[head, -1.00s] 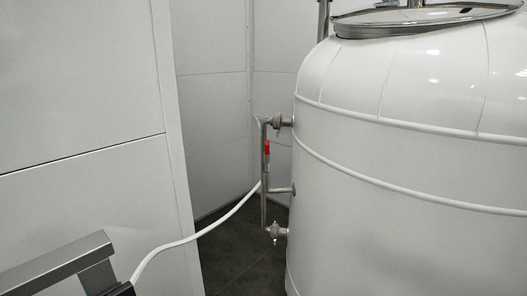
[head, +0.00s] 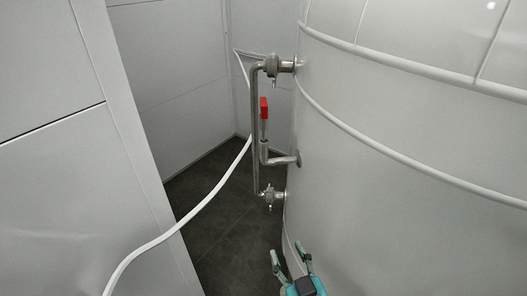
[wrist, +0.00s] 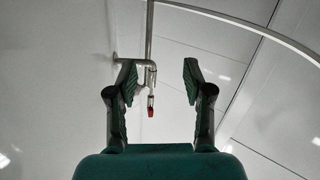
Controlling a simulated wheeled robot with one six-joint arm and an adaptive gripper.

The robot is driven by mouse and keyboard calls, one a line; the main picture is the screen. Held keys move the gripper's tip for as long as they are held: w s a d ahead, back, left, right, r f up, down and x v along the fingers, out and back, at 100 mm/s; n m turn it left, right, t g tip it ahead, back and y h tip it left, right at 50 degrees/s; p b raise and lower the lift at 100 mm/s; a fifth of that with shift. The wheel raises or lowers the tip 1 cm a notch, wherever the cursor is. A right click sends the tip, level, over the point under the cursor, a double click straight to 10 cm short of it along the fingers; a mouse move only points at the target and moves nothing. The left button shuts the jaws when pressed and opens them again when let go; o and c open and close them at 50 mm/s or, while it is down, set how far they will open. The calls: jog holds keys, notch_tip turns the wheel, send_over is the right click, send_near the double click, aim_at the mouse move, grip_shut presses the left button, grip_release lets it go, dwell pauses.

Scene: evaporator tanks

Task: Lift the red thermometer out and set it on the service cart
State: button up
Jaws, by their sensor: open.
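The red thermometer (head: 264,108) stands upright in a short metal elbow pipe (head: 279,157) on the left side of the white tank (head: 400,190). Its red head is up and its grey stem goes down into the elbow. My gripper (head: 291,251) is low in the head view, below the thermometer and in front of the tank. It is open and empty. In the wrist view the thermometer (wrist: 151,108) appears beyond the fingers, between them but nearer the left finger, with the red end pointing down in the picture. My gripper (wrist: 158,75) does not touch it there.
A vertical metal sight pipe (head: 255,130) with an upper valve (head: 272,66) and a lower valve (head: 269,196) runs just left of the thermometer. A white hose (head: 190,217) crosses the left side. Wall panels (head: 60,190) close off the left; dark floor (head: 225,225) is clear between.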

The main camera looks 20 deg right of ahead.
jog(key=w+r+m+h, duration=0.1)
jog(key=w+r+h, duration=0.1)
jog(key=w+r, duration=0.7)
jog(key=m+t+h, duration=0.1)
jog(key=m, duration=0.2)
send_near(264, 121)
jog(key=x, duration=1.1)
jog(key=shift+w, duration=0.1)
grip_shut()
